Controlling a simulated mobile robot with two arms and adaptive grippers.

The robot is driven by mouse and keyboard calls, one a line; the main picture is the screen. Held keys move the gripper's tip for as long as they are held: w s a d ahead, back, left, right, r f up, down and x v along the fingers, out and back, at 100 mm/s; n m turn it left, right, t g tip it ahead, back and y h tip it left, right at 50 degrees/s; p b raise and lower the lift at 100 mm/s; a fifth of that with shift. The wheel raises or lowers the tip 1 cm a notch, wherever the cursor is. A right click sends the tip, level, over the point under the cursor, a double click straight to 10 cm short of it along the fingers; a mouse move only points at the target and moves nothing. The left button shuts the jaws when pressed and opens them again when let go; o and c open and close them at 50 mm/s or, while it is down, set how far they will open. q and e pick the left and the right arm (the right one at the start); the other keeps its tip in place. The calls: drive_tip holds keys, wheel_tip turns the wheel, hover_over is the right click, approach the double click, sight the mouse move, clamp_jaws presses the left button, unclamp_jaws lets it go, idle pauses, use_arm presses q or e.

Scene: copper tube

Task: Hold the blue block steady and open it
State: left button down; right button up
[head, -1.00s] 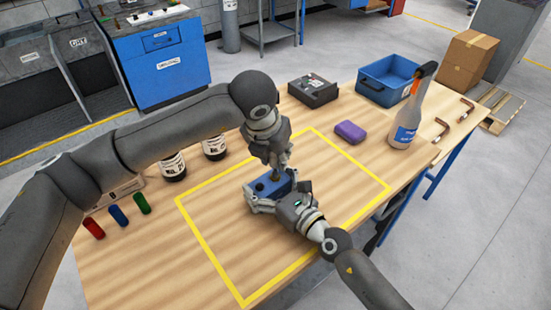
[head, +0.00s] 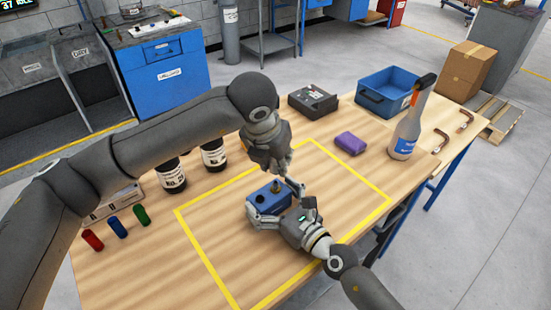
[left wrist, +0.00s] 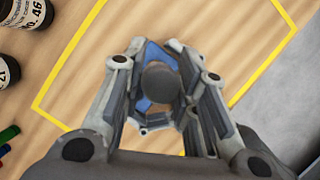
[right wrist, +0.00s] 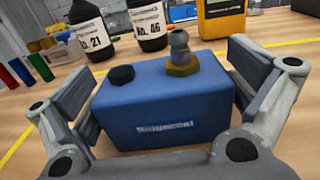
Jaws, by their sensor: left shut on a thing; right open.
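The blue block (head: 262,199) sits upright inside the yellow outline on the table. In the right wrist view its top carries a black hex cap (right wrist: 122,74) and a brass hex nut (right wrist: 183,66), with a grey round-topped piece (right wrist: 179,46) above the nut. The exact finger contact is hidden. My right gripper (head: 274,203) is open, one finger at each side of the block, with gaps showing in the right wrist view.
Black bottles (head: 213,154) stand left of the outline, near red, blue and green cylinders (head: 118,228). A purple block (head: 350,143), a blue bin (head: 378,101), a dark box (head: 313,101) and a spray bottle (head: 408,130) lie beyond the outline. The outline's left part is clear.

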drive_tip(key=v, duration=1.1)
